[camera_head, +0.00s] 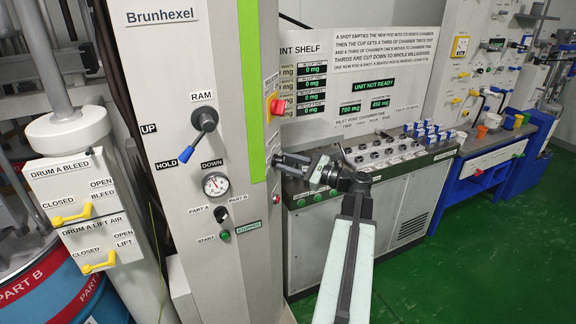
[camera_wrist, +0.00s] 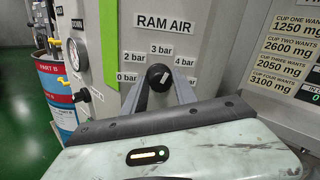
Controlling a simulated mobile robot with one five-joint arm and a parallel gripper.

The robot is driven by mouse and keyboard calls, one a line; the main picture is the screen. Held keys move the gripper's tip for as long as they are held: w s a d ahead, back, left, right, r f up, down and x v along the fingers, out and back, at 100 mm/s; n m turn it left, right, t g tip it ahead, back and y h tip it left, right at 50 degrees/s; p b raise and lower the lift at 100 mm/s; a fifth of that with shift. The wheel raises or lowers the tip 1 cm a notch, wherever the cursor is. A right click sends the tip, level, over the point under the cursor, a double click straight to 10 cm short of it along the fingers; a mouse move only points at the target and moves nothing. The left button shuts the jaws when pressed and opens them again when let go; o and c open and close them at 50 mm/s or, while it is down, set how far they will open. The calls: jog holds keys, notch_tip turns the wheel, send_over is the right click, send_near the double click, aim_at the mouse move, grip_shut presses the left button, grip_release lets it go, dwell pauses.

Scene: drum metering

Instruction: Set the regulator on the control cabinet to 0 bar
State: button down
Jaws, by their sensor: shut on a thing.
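The regulator is a round black knob (camera_wrist: 159,76) under a RAM AIR label on the cabinet's side face in the wrist view. Labels around it read 0 bar (camera_wrist: 126,77) at left, 2 bar at upper left, 3 bar at the top and 4 bar at upper right. Another label at the right is partly hidden by a finger. My gripper (camera_wrist: 160,84) is shut on the knob, one finger on each side. I cannot tell which label the knob points to. In the head view my gripper (camera_head: 279,159) reaches the right side of the control cabinet (camera_head: 180,80); the knob is hidden there.
The cabinet front carries a RAM lever (camera_head: 198,134), a pressure gauge (camera_head: 216,184) and a green start button (camera_head: 225,235). A red button (camera_head: 277,106) sits above my gripper. A metering bench (camera_head: 400,160) stands close behind my arm. Green floor is clear at lower right.

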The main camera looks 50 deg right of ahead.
jog(key=n+b, duration=0.1)
jog(key=n, duration=0.3)
jog(key=shift+f+y, duration=0.15)
jog(key=shift+y, duration=0.25)
jog(key=n, duration=0.4)
jog(key=shift+f+t+b, duration=0.1)
jog(key=shift+t+b, duration=0.2)
jog(key=n+y, duration=0.1)
jog(key=n, duration=0.3)
jog(key=shift+d+f+n+g+y, duration=0.1)
jog(key=shift+n+g+y, duration=0.25)
jog(key=shift+n, duration=2.1)
jog(key=shift+n+g+y, duration=0.25)
jog(key=shift+n+y, duration=0.2)
jog(key=shift+n, duration=1.95)
jog(key=shift+d+f+n+g+y, duration=0.1)
jog(key=shift+n+g+y, duration=0.25)
jog(key=shift+n, duration=2.1)
